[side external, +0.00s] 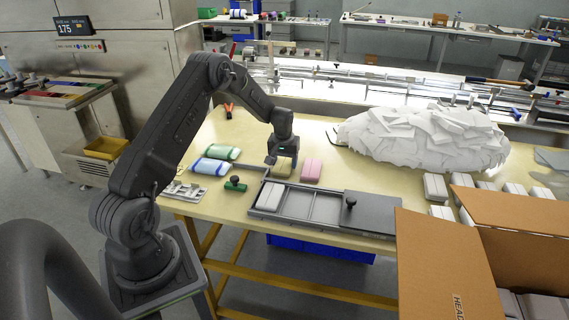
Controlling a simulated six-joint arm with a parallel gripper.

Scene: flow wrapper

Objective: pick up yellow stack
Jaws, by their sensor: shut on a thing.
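My gripper (283,168) is over the yellow table, left of a pink stack (312,171). It is shut on the yellow stack (283,173), which is small in view and partly hidden by the fingers. Its pale yellow is close to the table's colour, so I cannot tell whether it touches the table. The pink stack stands apart on the table, just to the right.
A grey tray (312,222) with a white stack (269,195) lies in front. A green-banded pack (222,152) and a blue-banded pack (210,167) lie to the left. A large white heap (425,137) and a cardboard box (440,265) take up the right.

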